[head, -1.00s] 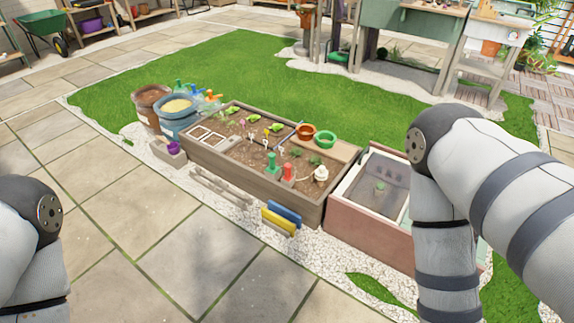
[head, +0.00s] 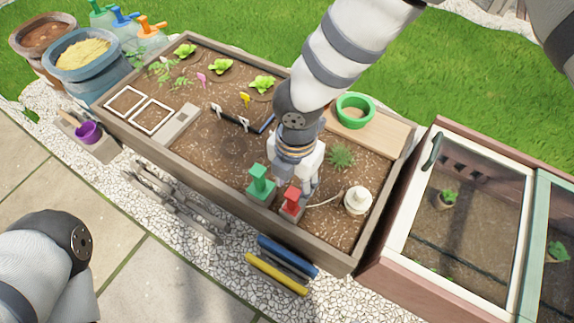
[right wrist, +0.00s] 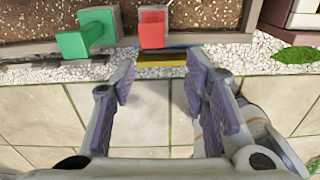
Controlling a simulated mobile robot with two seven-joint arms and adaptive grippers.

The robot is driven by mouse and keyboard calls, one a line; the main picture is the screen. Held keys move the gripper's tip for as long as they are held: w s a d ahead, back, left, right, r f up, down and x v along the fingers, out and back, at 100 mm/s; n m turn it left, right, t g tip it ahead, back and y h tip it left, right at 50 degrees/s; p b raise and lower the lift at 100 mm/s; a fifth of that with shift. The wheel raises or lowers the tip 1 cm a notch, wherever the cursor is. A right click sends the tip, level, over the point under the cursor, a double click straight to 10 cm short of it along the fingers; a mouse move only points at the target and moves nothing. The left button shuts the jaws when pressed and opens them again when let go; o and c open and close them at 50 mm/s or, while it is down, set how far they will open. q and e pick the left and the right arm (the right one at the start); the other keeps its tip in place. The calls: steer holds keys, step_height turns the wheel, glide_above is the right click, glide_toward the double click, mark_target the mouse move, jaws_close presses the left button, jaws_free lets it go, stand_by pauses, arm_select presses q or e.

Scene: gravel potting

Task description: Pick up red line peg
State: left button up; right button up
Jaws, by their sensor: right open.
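The red line peg (head: 291,201) stands upright in the soil near the front edge of the planter bed (head: 207,179). It also shows at the top of the right wrist view (right wrist: 152,27). A green peg (head: 260,183) stands just left of it. A thin line runs from near the red peg to a white spool (head: 358,201). My right gripper (head: 308,192) is over the bed, close behind and right of the red peg in the head view. In the right wrist view its two fingers (right wrist: 160,82) are open and empty, with the red peg beyond them. My left gripper is out of view.
Blue and yellow handles (head: 277,276) hang at the bed's front. A green pot (head: 354,110) stands on the back board. A cold frame (head: 400,228) stands to the right. Labels and seedlings occupy the bed's back left. Gravel and paving lie in front.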

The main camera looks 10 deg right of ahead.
mark_target(293, 194)
steer(key=shift+w+n, duration=0.3)
steer(key=shift+w, duration=0.7)
steer(key=shift+w+d+f, duration=0.1)
steer(key=shift+w+f, duration=0.05)
steer(key=f+b, duration=0.1)
steer(key=f, duration=0.2)
steer(key=f+b, duration=0.2)
steer(key=f, duration=0.2)
steer(key=f+b, duration=0.2)
steer(key=f, duration=0.1)
steer(key=shift+s+d+f, duration=0.15)
steer(key=shift+s+f, duration=0.25)
steer(key=shift+f, duration=0.4)
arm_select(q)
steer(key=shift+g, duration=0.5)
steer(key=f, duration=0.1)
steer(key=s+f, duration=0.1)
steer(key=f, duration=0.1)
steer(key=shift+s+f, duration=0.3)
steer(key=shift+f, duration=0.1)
arm_select(e)
steer(key=shift+w+r, duration=0.1)
steer(key=shift+r, duration=0.1)
jaws_close()
